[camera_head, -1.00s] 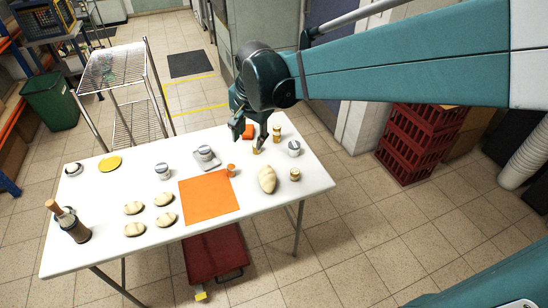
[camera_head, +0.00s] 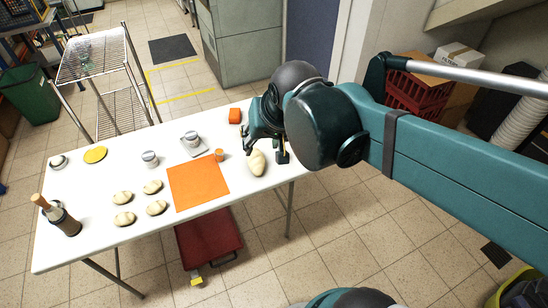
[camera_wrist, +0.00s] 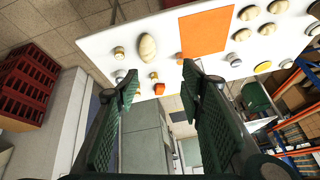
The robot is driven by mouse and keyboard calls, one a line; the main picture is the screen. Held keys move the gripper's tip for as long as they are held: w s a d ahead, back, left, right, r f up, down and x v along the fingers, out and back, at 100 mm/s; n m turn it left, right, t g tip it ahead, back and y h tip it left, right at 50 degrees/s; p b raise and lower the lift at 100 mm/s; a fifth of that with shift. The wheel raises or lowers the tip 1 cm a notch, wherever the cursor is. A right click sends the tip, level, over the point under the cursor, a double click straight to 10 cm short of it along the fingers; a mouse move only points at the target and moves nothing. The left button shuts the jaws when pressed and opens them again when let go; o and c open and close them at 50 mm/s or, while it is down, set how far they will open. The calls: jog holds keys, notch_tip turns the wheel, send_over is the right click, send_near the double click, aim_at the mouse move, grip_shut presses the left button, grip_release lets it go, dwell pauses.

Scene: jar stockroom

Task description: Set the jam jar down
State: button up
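My gripper (camera_head: 266,150) is over the right end of the white table. In the wrist view its two green finger pads (camera_wrist: 160,76) stand wide apart with nothing held between them. A small jar with a gold-coloured lid (camera_wrist: 154,76) stands on the table, seen through the gap between the fingertips and apart from them. Another small gold-lidded jar (camera_wrist: 119,53) stands beside the bread loaf (camera_wrist: 147,47). A grey-lidded jar (camera_wrist: 120,75) is close to the left fingertip in the picture. I cannot tell which is the jam jar. My gripper hides this table end in the head view.
A wire rack (camera_head: 90,62) stands behind. Red crates (camera_wrist: 28,85) stand on the floor.

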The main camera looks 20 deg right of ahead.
jog(key=s+f+n+t, duration=0.1)
jog(key=s+n, duration=0.2)
jog(key=s, duration=0.2)
jog(key=shift+s+d+f, duration=0.2)
jog(key=shift+s+d, duration=0.2)
dwell(1.1)
